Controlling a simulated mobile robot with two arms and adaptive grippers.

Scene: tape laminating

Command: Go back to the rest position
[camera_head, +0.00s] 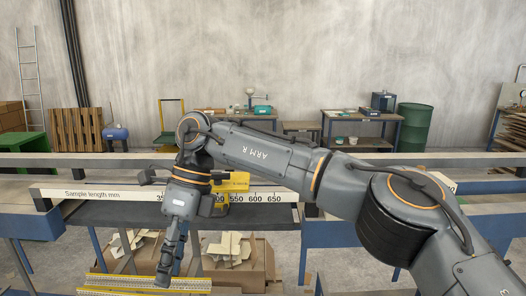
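My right arm comes in from the right and bends down at the left of the middle. My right gripper (166,270) points down over the yellow-edged strip (110,283) at the bottom of the view. The fingers look close together, but their gap is not clear and I see nothing held. I cannot tell whether they touch the strip. My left gripper is not in view.
A white scale (98,194) marked "Sample length mm" runs across the bench, with a yellow block (236,181) by it. Cardboard boxes (240,278) with pale scraps stand below. Side tables (360,115) and a green barrel (414,127) stand behind.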

